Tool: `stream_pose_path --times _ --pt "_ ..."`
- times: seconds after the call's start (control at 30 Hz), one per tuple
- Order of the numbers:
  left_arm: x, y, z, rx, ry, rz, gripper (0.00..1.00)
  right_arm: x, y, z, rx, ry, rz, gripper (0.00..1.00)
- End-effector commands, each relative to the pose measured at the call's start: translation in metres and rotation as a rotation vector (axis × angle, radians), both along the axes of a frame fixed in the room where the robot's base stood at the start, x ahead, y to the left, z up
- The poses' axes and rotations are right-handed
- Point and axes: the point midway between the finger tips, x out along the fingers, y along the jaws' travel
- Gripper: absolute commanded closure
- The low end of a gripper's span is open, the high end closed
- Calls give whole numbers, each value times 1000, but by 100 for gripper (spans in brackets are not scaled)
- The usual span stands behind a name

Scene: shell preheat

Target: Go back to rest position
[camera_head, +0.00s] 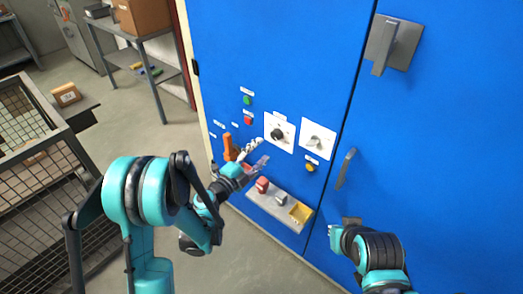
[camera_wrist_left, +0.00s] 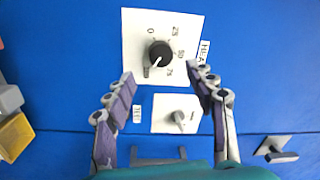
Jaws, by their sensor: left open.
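My left gripper (camera_head: 263,150) reaches in from the left to the blue cabinet front (camera_head: 290,50). Its fingers are spread with nothing between them. In the left wrist view, my left gripper (camera_wrist_left: 162,72) has one finger on each side of a black dial knob (camera_wrist_left: 159,55) on a white plate. I cannot tell whether it touches the panel. In the head view, the dial plate (camera_head: 279,132) shows just beyond the fingertips. My right gripper (camera_head: 345,226) is low on the right in front of the cabinet; its fingers are mostly hidden.
A second knob plate (camera_head: 317,139), an orange handle (camera_head: 229,148) and a door handle (camera_head: 346,168) stick out near my arms. A mesh cage (camera_head: 35,190) stands left. Floor (camera_head: 150,125) between is open.

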Motion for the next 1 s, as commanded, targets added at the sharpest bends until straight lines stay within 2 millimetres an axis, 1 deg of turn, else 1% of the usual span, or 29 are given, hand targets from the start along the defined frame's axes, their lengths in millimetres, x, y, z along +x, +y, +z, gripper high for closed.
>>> stream_pose_path --times 0.27,0.37,0.47,0.53,0.67,0.77,0.87,0.97,1.0 --pt "0 0 0 -1 1 0 45 0 0 0 0 0 0 100" --pt "-2 -1 4 -11 24 -7 45 0 0 0 0 0 0 100" --pt "-8 -4 13 -40 106 -25 45 0 0 0 0 0 0 100" --pt "-18 -7 20 -74 205 -37 45 0 0 0 0 0 0 100" --pt "-44 -6 32 -150 444 -27 45 0 0 0 0 0 0 100" --pt "-70 0 35 -216 634 23 45 0 0 0 0 0 0 100" --pt "-98 11 35 -286 814 110 45 0 0 0 0 0 0 100" --pt "-130 28 32 -366 977 236 45 0 0 0 0 0 0 100" --pt "-144 36 30 -400 1034 295 45 0 0 0 0 0 0 100"
